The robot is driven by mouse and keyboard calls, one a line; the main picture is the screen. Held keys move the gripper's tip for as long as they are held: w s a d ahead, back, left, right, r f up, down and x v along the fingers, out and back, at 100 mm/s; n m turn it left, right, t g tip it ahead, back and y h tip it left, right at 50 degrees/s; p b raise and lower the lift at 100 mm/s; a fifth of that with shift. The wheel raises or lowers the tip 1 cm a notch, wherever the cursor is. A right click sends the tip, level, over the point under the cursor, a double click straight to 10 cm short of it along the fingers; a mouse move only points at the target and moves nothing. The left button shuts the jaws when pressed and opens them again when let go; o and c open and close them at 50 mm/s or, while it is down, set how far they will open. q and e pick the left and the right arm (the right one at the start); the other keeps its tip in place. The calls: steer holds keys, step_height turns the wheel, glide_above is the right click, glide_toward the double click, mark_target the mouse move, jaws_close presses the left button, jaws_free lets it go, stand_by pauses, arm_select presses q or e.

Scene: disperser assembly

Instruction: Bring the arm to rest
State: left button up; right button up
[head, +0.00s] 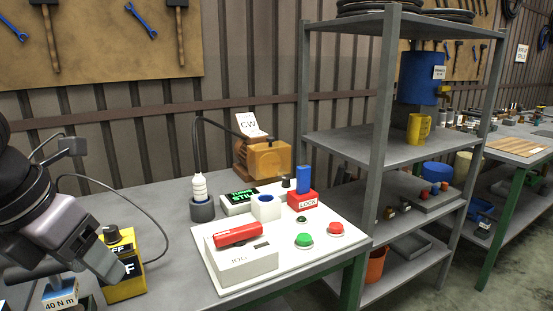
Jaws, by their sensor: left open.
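My left gripper (92,277) comes in from the left edge, angled down over the left end of the workbench. It is open, with one finger beside a yellow box (135,263) marked "FF", which it partly covers. I see nothing held in it. A small block (61,296) labelled "40 N m" with a blue top is just below the gripper. The black arm section above it is cut off by the left edge. My right gripper is not in view.
The grey bench (178,285) bears a white board (333,253) with red (335,229) and green (304,240) buttons, a red cylinder (237,234) on a white box, and a red "LOCK" block (303,200). A cable arcs behind the yellow box. A metal shelf (378,140) stands right.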

arm_select(q)
steer(key=s+d+m+g+h+p, duration=0.15)
steer(key=d+g+h, duration=0.25)
steer(key=d+h, duration=0.45)
steer(key=s+d+g+h+p, duration=0.1)
steer(key=s+d+g+h, duration=0.2)
steer(key=d+h, duration=0.5)
steer(key=w+a+n+t+h+p, duration=0.15)
steer(key=w+n+t+h, duration=0.35)
steer(key=n+t, duration=0.85)
steer(key=w+a+f+n+t+y+p, duration=0.1)
steer(key=w+a+f+n+t+y, duration=0.15)
steer(key=f+n+t+y, duration=0.35)
steer(key=w+a+f+n+t+y+p, duration=0.1)
steer(key=w+a+f+n+t+y, duration=0.15)
steer(key=f+n+y, duration=0.55)
steer(key=s+a+f+n+g+y, duration=0.2)
steer(key=s+f+n+g+y, duration=0.1)
steer(key=f, duration=0.6)
steer(key=s+a+f+n+g+y+p, duration=0.1)
steer(key=s+a+f+n+g+y, duration=0.2)
steer(key=s+f+n+g, duration=0.2)
steer(key=s+f+n, duration=0.2)
steer(key=s+f, duration=0.2)
steer(key=f, duration=0.1)
steer(key=shift+s+a+f+y, duration=0.15)
steer(key=shift+s+y, duration=0.15)
steer(key=shift+y, duration=0.05)
